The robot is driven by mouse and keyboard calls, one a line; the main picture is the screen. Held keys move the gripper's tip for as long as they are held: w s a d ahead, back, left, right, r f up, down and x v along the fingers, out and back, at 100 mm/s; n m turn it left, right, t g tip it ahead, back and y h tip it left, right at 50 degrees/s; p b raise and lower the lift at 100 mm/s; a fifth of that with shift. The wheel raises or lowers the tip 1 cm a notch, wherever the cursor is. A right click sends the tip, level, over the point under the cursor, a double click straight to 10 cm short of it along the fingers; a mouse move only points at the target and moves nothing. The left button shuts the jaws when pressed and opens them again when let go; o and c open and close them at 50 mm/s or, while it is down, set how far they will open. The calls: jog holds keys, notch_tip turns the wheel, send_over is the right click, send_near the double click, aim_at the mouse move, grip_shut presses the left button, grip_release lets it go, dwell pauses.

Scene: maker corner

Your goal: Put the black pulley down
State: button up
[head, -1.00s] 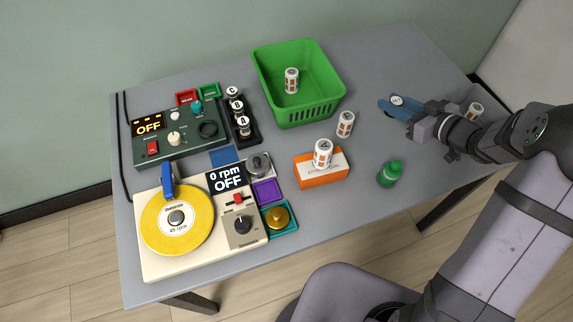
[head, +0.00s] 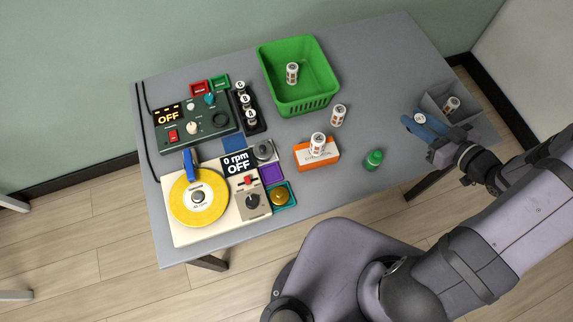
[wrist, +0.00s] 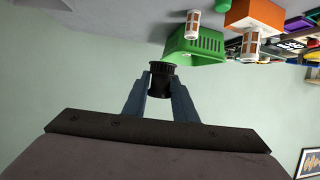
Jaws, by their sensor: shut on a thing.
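My gripper (head: 417,120) is at the right part of the table, just left of a grey open bin. Its blue fingers are shut on the black pulley (wrist: 160,78). In the wrist view, the pulley is a short black cylinder with a flanged rim, between the fingertips. In the head view, only a small pale round top of the pulley (head: 419,118) shows between the fingers. The pulley seems held above the table (head: 385,60); its exact height cannot be told.
Machines fill the left side.

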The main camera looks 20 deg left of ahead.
jog(key=r, duration=0.2)
jog(key=p, duration=0.1)
jog(key=shift+w+a+r+m+t, duration=0.3)
jog(key=shift+w+a+r, duration=0.05)
jog(key=shift+a+r, duration=0.05)
jog(key=w+a+r+m+t+h+b, duration=0.1)
jog(key=w+a+m+t+h+b, duration=0.1)
jog(key=w+a+b, duration=0.65)
jog(key=s+a+r+m+t+h+b, duration=0.15)
jog(key=s+a+b, duration=0.25)
jog(key=a+b, duration=0.65)
jog(key=s+a+f+b, duration=0.4)
jog(key=s+a+b, duration=0.3)
jog(key=s+a, duration=0.5)
jog(key=s+f+g+b, duration=0.1)
jog(key=s+f+b, duration=0.75)
jog(key=s, duration=0.65)
jog(key=shift+n+y, duration=0.35)
jog(key=f+b, duration=0.1)
jog(key=f, duration=0.1)
jog(key=f+b, duration=0.1)
jog(key=f, duration=0.4)
jog(key=shift+w+a+f+b, duration=0.15)
jog(key=shift+w+a+b, duration=0.1)
jog(key=shift+b, duration=0.15)
jog(key=shift+f+b, duration=1.25)
jog(key=shift+f, duration=0.6)
